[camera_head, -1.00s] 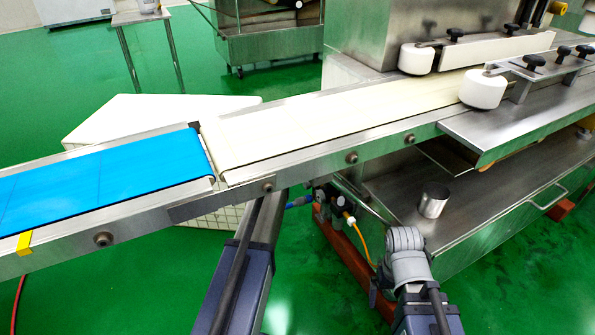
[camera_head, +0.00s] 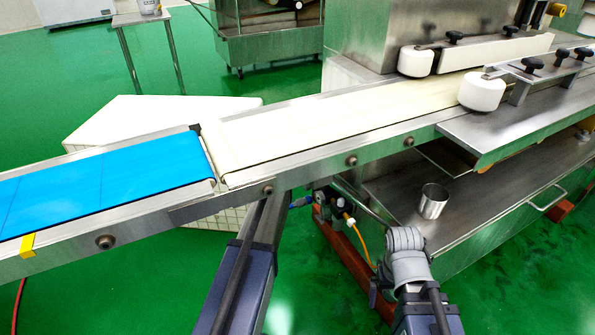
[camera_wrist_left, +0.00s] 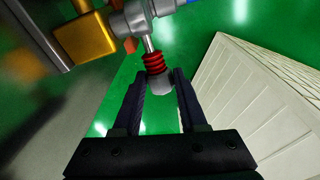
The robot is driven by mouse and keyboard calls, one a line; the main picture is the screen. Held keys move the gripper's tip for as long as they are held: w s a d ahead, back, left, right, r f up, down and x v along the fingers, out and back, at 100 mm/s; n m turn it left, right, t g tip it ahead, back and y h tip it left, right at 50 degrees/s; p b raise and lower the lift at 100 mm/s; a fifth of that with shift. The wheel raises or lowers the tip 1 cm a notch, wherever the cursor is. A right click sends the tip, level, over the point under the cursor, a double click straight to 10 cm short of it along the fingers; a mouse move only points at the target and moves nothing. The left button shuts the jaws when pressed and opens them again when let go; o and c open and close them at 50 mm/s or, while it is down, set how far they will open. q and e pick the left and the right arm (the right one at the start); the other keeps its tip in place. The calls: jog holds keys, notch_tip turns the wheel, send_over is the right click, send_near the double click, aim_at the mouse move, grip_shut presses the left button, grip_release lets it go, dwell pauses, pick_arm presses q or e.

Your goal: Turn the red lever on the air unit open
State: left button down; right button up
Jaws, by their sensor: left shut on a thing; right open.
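The air unit (camera_head: 338,205) shows in the head view below the conveyor, partly hidden, with a yellow hose at its side. I cannot make out its red lever there. In the left wrist view, the red ribbed lever (camera_wrist_left: 154,63) with a grey end hangs below a metal fitting. My left gripper (camera_wrist_left: 160,77) is shut on the lever's grey end, one finger on each side. In the head view that gripper is hidden under the conveyor. My right gripper (camera_head: 376,290) is open, apart from the air unit at lower right, and mostly hidden by its own wrist.
The conveyor (camera_head: 310,125) and its blue belt (camera_head: 100,187) run above my left arm. A steel cup (camera_head: 433,201) stands on the machine's lower shelf (camera_head: 480,190). In the wrist view a brass-coloured block (camera_wrist_left: 85,38) is left of the lever and a pale crate (camera_wrist_left: 255,105) is right.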

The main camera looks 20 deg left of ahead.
pick_arm(q)
jog(key=shift+s+d+r+t+y, duration=0.3)
jog(key=shift+s+r+t+y, duration=0.15)
jog(key=shift+r+t+y, duration=0.3)
jog(key=shift+s+d+r+t+y+b, duration=0.15)
jog(key=shift+d+r+t+y+b, duration=0.15)
jog(key=shift+t+y, duration=0.4)
jog(key=shift+s+d+r+t+y+b, duration=0.1)
jog(key=shift+d+r+t+y+b, duration=0.1)
jog(key=shift+r+t+y, duration=0.3)
jog(key=shift+c, duration=2.3)
grip_release()
jog(key=shift+a+y, duration=0.1)
jog(key=shift+y, duration=0.15)
